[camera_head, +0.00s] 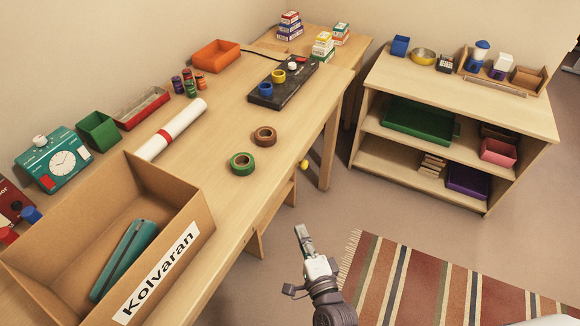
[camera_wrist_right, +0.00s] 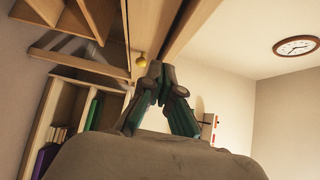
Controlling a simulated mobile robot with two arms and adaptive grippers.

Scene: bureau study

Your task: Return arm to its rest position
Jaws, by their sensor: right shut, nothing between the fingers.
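My right gripper (camera_head: 301,236) is in the head view at the lower middle, in front of the desk's right edge and above the floor. Its fingers are closed together with nothing between them. In the right wrist view, the gripper (camera_wrist_right: 160,72) points toward the underside of the desk, and its fingers meet near the middle. No object touches it in either view. My left gripper is not in view.
The desk (camera_head: 225,200) holds a cardboard box (camera_head: 195,215), a green tape roll (camera_head: 242,163) and a brown tape roll (camera_head: 265,136). A shelf unit (camera_head: 455,95) stands at the right. A striped rug (camera_head: 425,285) lies on the floor right of my gripper.

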